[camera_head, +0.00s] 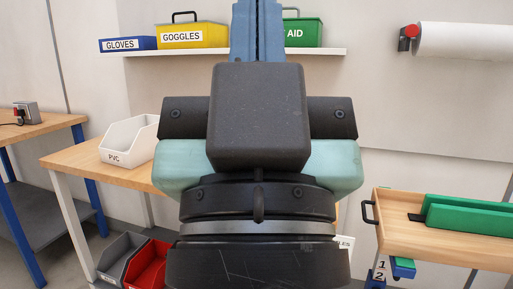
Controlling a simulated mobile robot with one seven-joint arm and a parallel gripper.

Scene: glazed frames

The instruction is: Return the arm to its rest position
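My gripper (257,12) fills the middle of the head view, seen from behind its black and teal housing. Its two blue fingers point up, side by side with only a thin seam between them, so it looks shut. The fingertips are cut off by the top edge of the picture. No held object shows between the fingers. The black wrist below runs out of the bottom of the picture.
Behind stands a wooden table (82,160) with a white PVC bin (128,142). Grey (122,256) and red (150,268) bins are below. A wall shelf (185,52) holds boxes. At right, a wooden-topped cart (440,249) carries a green holder (468,216).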

